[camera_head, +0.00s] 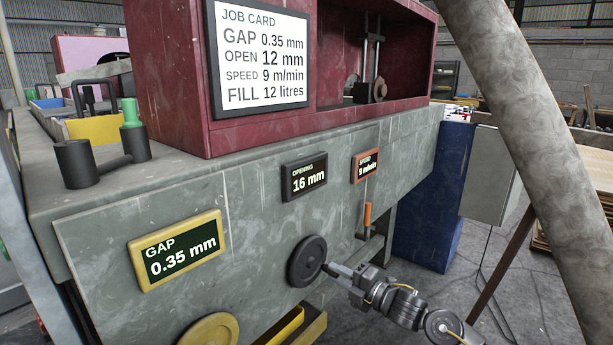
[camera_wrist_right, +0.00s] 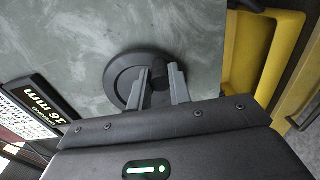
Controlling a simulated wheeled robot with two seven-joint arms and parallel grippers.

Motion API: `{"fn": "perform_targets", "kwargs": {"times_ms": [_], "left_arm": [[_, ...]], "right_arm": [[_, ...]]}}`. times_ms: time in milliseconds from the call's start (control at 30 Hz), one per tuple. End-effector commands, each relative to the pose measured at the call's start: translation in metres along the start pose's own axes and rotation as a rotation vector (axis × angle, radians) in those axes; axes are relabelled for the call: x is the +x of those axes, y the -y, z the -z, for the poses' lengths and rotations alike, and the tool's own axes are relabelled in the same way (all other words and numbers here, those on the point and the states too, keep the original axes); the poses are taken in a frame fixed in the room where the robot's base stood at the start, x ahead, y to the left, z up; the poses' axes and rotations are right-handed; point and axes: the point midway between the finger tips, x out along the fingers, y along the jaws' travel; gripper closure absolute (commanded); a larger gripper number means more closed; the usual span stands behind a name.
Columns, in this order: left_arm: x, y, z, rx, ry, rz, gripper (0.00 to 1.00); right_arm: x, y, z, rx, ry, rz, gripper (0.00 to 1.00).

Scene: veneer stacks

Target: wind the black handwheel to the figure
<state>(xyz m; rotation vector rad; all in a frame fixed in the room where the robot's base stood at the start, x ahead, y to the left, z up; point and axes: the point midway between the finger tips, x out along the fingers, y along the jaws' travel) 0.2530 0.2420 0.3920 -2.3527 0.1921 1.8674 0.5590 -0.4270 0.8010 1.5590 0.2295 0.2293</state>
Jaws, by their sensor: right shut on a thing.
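The black handwheel (camera_head: 306,261) is on the grey machine's front panel, below the opening display (camera_head: 304,178), which reads 16 mm. The job card (camera_head: 262,56) above gives OPEN 12 mm. My right gripper (camera_head: 332,269) is at the wheel's right edge. In the right wrist view the wheel (camera_wrist_right: 121,76) shows behind the fingers, and my right gripper (camera_wrist_right: 162,80) is shut on its dark crank knob (camera_wrist_right: 172,76). The fingers partly hide the knob and the wheel's rim. My left gripper is out of view.
A yellow-framed gap display (camera_head: 178,252) reads 0.35 mm, with a yellow wheel (camera_head: 210,331) below it. A speed display (camera_head: 366,165) appears to read 9 m/min. An orange-handled lever (camera_head: 367,216) stands right of the black wheel. A yellow tray (camera_wrist_right: 262,52) lies close beside the gripper.

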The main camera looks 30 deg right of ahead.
Motion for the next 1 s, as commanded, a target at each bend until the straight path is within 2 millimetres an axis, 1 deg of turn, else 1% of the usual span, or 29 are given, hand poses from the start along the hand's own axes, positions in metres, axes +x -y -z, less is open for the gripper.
{"fn": "perform_targets", "kwargs": {"times_ms": [33, 167, 200, 433, 533, 1000], "left_arm": [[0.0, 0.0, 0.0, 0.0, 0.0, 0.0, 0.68], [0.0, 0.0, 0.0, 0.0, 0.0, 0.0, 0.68], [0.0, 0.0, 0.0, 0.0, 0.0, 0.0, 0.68], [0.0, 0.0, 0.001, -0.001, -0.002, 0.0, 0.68], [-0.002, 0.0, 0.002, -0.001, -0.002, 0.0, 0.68], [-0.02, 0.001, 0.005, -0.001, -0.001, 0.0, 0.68]], "right_arm": [[0.0, 0.0, -0.001, 0.0, 0.002, 0.0, 0.78], [0.0, 0.0, 0.0, 0.0, 0.001, 0.0, 0.61], [0.0, 0.0, 0.0, 0.0, 0.001, 0.0, 0.58], [0.0, 0.0, 0.0, 0.0, 0.001, 0.0, 0.58], [-0.004, 0.0, 0.0, 0.001, 0.001, 0.001, 0.58], [-0.054, -0.001, 0.0, 0.001, 0.0, 0.003, 0.58]]}}
